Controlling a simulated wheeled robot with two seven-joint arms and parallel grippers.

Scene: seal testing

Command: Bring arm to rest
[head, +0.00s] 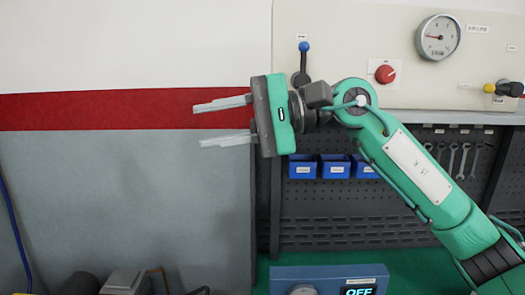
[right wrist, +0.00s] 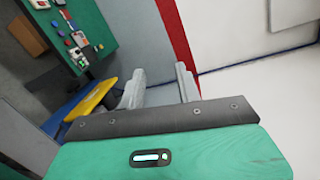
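My right gripper (head: 222,122) is held up in the head view, in front of the grey and red wall, with its fingers pointing left. Its two grey fingers are spread apart with nothing between them. The right wrist view also shows the open fingers (right wrist: 160,88) and the green gripper body. My right arm reaches in from the lower right. My left gripper is not clearly seen in the head view; only some dark parts show at the bottom left.
A panel at the back right carries a gauge (head: 438,37), a red knob (head: 385,74), a blue-tipped lever (head: 303,62) and a yellow-handled valve (head: 490,88). Blue bins (head: 336,166) and wrenches (head: 463,160) hang below. A blue box with an "OFF" display (head: 359,291) stands below.

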